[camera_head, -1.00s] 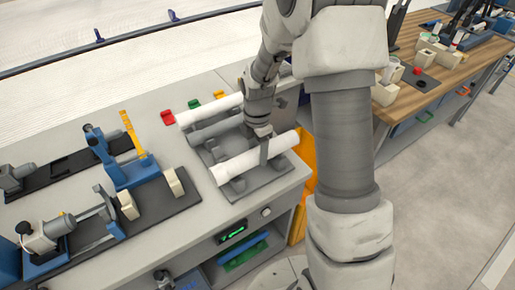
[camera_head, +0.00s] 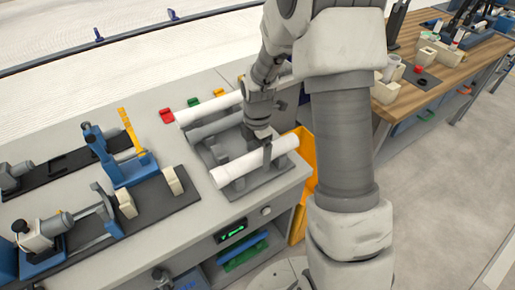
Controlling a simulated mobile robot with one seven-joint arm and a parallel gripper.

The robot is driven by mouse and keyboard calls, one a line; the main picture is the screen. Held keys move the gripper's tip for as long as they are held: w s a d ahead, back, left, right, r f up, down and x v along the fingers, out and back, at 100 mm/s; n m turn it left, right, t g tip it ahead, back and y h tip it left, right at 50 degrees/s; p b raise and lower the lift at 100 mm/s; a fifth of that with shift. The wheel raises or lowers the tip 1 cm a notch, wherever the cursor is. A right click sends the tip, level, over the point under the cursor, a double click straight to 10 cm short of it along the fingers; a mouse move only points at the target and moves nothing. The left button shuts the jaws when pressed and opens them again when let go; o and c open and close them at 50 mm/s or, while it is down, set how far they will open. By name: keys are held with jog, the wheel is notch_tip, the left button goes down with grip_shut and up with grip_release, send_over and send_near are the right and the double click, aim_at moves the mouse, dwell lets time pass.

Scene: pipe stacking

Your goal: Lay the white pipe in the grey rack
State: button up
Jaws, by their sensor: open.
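A white pipe (camera_head: 237,168) lies along the front of the grey rack (camera_head: 262,190), resting on its supports. My gripper (camera_head: 267,150) is open, pointing down over the right half of this pipe, with a finger in front of the pipe's far side. Whether the fingers touch the pipe cannot be told. A grey pipe (camera_head: 214,128) lies behind it in the rack. Another white pipe (camera_head: 207,109) lies at the back, its right part hidden by my wrist.
A blue and grey fixture (camera_head: 130,165) is on the left. An orange panel (camera_head: 304,170) stands at the bench's right edge, close to my arm.

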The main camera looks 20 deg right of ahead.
aim_at(258, 153)
notch_tip(258, 153, up, 18)
jog(key=p, duration=0.2)
jog(key=shift+f, duration=0.2)
jog(key=s+r+m+t, duration=0.2)
jog(key=s+r+m, duration=0.3)
jog(key=s+m, duration=0.5)
jog(key=s+r+m+t, duration=0.3)
jog(key=s+r+m, duration=0.1)
jog(key=s+m, duration=0.6)
jog(key=shift+s+a+r+m+t, duration=0.15)
jog(key=shift+s+r+m+t, duration=0.15)
jog(key=shift+m, duration=0.5)
